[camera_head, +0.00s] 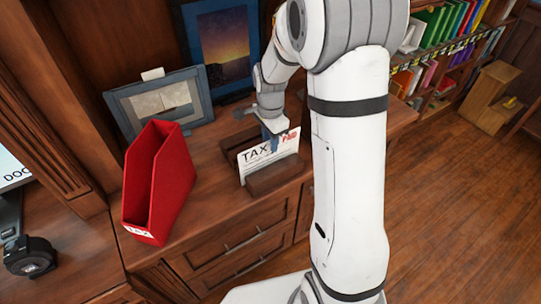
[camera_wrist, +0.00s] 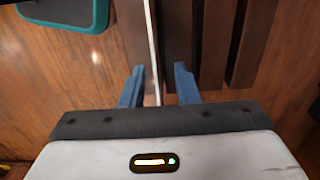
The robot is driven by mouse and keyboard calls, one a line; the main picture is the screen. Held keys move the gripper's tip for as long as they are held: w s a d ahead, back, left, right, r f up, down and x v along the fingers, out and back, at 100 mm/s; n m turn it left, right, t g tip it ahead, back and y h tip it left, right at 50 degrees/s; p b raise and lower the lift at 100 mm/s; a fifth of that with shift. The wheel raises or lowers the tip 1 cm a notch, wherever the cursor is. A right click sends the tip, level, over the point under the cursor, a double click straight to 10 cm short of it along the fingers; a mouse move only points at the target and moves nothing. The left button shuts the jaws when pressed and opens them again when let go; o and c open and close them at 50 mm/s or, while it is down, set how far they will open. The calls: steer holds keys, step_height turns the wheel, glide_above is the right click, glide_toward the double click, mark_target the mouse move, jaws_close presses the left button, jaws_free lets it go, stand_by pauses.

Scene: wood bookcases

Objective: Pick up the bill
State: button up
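The bill (camera_head: 262,160) is a white sheet marked "TAX" with a red mark, standing upright in a dark wooden letter holder (camera_head: 275,179) on the cabinet top. In the wrist view the bill (camera_wrist: 152,45) shows edge-on as a thin pale strip beside the slats of the holder (camera_wrist: 210,45). My gripper (camera_head: 271,140) is at the bill's upper edge. In the wrist view its two blue fingers (camera_wrist: 159,86) are apart, one on each side of the bill, with gaps visible. The gripper is open and holds nothing.
A red file box (camera_head: 158,185) stands left of the holder. A grey picture frame (camera_head: 160,104) and a sunset picture (camera_head: 225,48) stand behind. A teal-edged object (camera_wrist: 65,12) shows upper left in the wrist view. Open wood floor (camera_head: 450,210) lies right.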

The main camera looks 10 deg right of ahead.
mark_target(270, 157)
step_height(270, 157, down, 5)
steer(key=shift+s+d+r+p, duration=0.1)
steer(key=shift+p, duration=0.2)
steer(key=shift+c, duration=0.5)
jaws_close()
